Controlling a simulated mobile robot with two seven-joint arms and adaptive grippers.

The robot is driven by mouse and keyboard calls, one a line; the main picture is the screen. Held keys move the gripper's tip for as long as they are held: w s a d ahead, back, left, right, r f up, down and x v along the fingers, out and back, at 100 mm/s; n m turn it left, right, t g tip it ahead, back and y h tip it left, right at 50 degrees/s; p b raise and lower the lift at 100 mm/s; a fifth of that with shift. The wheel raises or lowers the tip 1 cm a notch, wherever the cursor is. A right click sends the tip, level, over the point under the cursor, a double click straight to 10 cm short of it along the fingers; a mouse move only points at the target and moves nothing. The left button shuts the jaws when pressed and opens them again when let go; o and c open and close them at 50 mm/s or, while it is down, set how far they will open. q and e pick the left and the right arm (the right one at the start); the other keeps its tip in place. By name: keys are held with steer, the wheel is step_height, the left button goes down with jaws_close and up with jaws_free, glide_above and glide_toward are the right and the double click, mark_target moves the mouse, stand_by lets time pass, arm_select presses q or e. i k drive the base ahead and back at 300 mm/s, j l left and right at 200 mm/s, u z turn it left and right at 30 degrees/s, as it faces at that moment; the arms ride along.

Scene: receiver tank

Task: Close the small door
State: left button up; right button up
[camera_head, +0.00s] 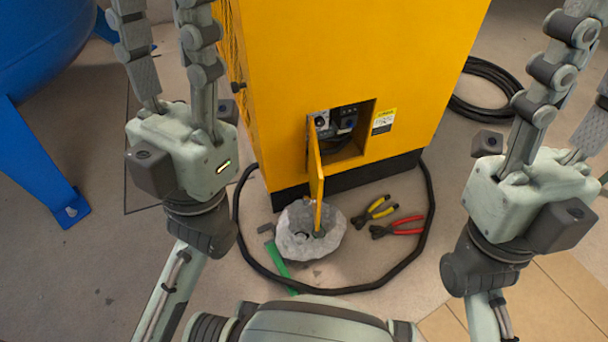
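The small yellow door (316,175) stands open on the left side of a square opening (345,133) low in the yellow cabinet (350,50). I see the door nearly edge-on, swung out towards me. Its lower end overlaps a grey, lumpy, stone-like thing (297,235) on the floor; I cannot tell whether they touch. My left gripper (160,20) is open and empty at the upper left, its fingers pointing up and their tips at or past the picture's edge. My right gripper (588,60) is open and empty at the right. Both are apart from the door.
Yellow-handled pliers (373,211) and red-handled pliers (400,228) lie right of the grey thing. A green-handled tool (279,263) lies left of it. A black hose (350,289) loops around them. A blue tank (40,40) stands at the left. Coiled black cable (488,75) lies behind right.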

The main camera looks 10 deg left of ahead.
mark_target(315, 173)
steer(key=j, duration=0.35)
steer(key=k+l+u, duration=0.25)
steer(key=u, duration=0.25)
steer(key=k+l+u, duration=0.15)
steer(key=u, duration=0.3)
steer(key=k+u, duration=0.35)
steer(key=u, duration=0.15)
